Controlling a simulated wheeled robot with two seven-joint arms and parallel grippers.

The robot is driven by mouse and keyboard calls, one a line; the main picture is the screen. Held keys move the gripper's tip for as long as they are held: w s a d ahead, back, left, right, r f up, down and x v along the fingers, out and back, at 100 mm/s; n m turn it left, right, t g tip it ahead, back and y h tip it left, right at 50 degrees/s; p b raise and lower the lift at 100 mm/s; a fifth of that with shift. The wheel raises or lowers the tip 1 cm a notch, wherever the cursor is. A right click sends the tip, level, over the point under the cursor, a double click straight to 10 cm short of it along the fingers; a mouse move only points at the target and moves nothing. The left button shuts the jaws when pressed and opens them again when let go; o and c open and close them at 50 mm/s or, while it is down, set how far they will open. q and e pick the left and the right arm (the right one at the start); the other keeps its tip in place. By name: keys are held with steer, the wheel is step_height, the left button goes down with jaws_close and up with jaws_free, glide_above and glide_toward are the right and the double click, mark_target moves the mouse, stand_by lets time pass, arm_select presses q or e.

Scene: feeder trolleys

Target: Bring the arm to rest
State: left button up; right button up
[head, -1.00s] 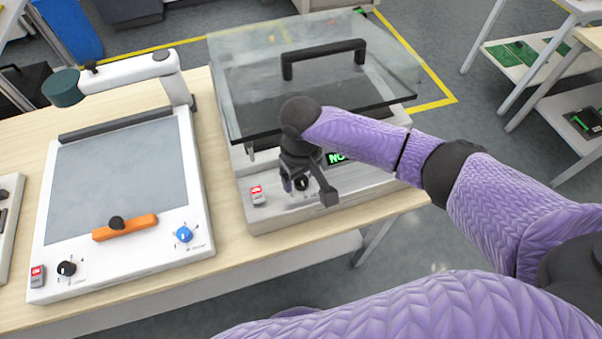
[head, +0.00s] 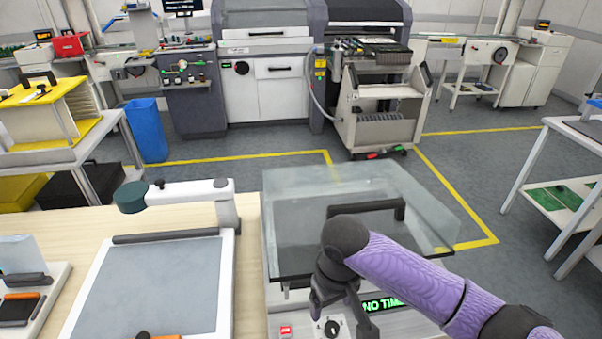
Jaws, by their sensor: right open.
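My right gripper (head: 345,318) is in the lower middle of the head view, at the end of my purple right arm. It points down, open and with nothing visible between its fingers. It is in front of the clear-lidded machine (head: 283,300), above the black knob (head: 331,328) on its front panel. I cannot tell whether it touches the knob. The glass lid (head: 300,185) has a black handle (head: 400,208). A green display (head: 382,305) is partly hidden by the arm. My left gripper is not in view.
A white device with a grey plate (head: 150,285) and an overhead arm stands to the left on the wooden bench (head: 100,225). A small red switch (head: 286,330) is left of the knob. Behind the bench is open floor (head: 230,175) with yellow lines, a blue bin (head: 146,130) and large machines (head: 270,95).

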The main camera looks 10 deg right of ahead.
steer(key=s+a+f+n+t+y, duration=0.1)
steer(key=s+a+f+y, duration=0.2)
steer(key=s+a, duration=0.35)
steer(key=s+d+f+m+t+h, duration=0.1)
steer(key=s+d+m+t+h, duration=0.15)
steer(key=s+d, duration=0.9)
step_height(320, 180, down, 21)
steer(key=s+g+b, duration=0.2)
steer(key=s+b, duration=0.1)
steer(key=s+d+f+g+h+b, duration=0.1)
steer(key=s+d+f+b, duration=0.1)
steer(key=s+f, duration=1)
steer(key=shift+s+d, duration=0.4)
steer(key=shift+d, duration=0.45)
